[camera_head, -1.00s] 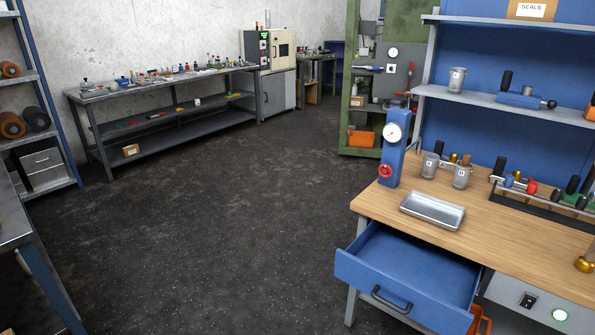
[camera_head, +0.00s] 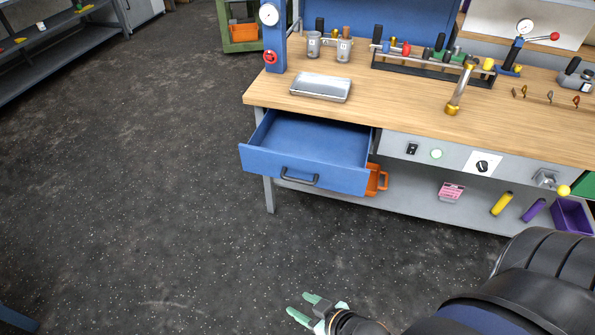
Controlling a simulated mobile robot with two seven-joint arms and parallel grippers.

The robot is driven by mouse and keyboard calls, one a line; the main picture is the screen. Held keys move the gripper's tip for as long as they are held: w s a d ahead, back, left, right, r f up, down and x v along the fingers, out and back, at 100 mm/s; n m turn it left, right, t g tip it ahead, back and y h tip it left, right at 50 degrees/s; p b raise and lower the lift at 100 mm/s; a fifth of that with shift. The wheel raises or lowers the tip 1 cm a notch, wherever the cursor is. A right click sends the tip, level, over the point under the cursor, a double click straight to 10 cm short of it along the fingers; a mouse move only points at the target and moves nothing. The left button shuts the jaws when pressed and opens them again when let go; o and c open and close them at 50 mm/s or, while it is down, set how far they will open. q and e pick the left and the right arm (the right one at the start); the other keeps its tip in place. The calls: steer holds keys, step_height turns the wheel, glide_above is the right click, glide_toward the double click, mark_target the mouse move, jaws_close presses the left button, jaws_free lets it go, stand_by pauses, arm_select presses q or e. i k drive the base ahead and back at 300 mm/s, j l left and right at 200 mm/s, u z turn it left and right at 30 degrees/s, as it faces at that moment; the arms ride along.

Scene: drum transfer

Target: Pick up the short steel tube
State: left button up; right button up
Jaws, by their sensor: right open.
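I cannot say for sure which thing is the short steel tube. A slim metal piece with brass-coloured ends (camera_head: 458,92) stands tilted on the wooden bench top (camera_head: 400,112), right of the middle. A shallow steel tray (camera_head: 320,87) lies empty near the bench's left front. My right gripper (camera_head: 300,305) is low at the bottom middle, over the dark floor, in front of the bench and far from its top. Its pale green fingers are apart with nothing between them. My left gripper is not in view.
A blue drawer (camera_head: 312,140) stands pulled out, empty, at the bench's left front. Two labelled metal cups (camera_head: 343,50) and a rack (camera_head: 425,68) of tools stand at the back. A blue gauge press (camera_head: 272,38) stands left. The floor (camera_head: 140,190) left is clear.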

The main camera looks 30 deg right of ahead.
mark_target(452, 107)
steer(key=z, duration=2)
steer(key=u, duration=0.5)
steer(key=i+l+u, duration=0.15)
steer(key=l+u, duration=0.15)
steer(key=u, duration=0.15)
steer(key=l+u, duration=0.35)
steer(key=u, duration=0.15)
steer(key=l+u, duration=0.4)
steer(key=l, duration=0.55)
steer(key=l+u, duration=0.2)
steer(key=l, duration=0.7)
